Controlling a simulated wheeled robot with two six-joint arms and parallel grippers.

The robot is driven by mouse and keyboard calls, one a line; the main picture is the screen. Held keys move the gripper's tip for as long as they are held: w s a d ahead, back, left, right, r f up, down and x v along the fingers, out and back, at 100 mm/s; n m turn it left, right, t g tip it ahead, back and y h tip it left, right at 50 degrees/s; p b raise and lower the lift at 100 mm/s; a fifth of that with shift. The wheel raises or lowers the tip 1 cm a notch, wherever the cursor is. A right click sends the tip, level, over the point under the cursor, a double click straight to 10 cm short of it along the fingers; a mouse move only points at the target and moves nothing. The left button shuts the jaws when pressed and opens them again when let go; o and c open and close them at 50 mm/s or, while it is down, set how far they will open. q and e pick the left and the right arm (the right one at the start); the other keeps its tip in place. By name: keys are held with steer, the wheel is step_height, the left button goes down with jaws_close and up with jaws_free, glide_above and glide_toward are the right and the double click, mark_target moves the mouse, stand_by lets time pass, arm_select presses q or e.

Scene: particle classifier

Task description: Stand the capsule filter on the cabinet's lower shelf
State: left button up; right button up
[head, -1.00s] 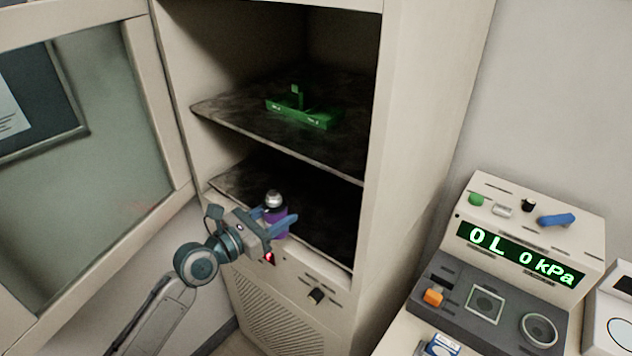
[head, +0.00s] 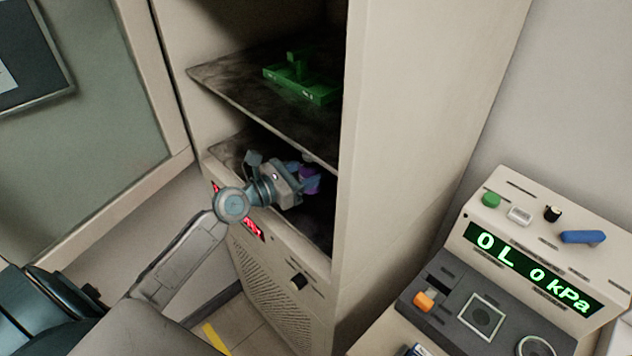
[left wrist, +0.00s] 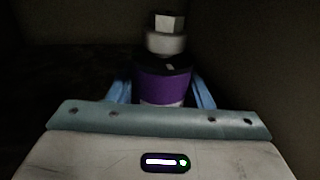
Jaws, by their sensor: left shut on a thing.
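The capsule filter (head: 309,180) has a purple band, and its silver top is mostly hidden by the middle shelf's edge in the head view. My left gripper (head: 303,178) is shut on it and holds it inside the cabinet, over the lower shelf (head: 228,152). In the left wrist view the filter (left wrist: 164,84) stands upright between the two blue fingers, with a white collar and metal nut on top. Its base is hidden, so I cannot tell whether it touches the shelf. My right gripper is not in view.
The middle shelf (head: 225,80) lies just above the filter and carries a green rack (head: 300,85). The cabinet's right side wall (head: 400,120) is close to the gripper. An instrument with a display (head: 530,265) stands at right.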

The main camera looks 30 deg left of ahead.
arm_select(q)
steer(key=shift+s+f, duration=0.15)
steer(key=shift+f, duration=0.75)
steer(key=f, duration=0.1)
steer(key=f+b, duration=0.1)
steer(key=f, duration=0.1)
steer(key=shift+w+f, duration=0.2)
steer(key=shift+w, duration=0.05)
steer(key=shift+f, duration=0.1)
steer(key=shift+s, duration=0.1)
steer(key=shift+f, duration=0.15)
steer(key=o, duration=1.3)
steer(key=shift+c, duration=0.2)
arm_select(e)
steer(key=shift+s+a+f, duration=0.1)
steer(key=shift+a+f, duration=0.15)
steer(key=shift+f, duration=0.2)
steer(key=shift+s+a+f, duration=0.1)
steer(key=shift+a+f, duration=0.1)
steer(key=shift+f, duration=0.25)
arm_select(q)
steer(key=shift+r, duration=0.2)
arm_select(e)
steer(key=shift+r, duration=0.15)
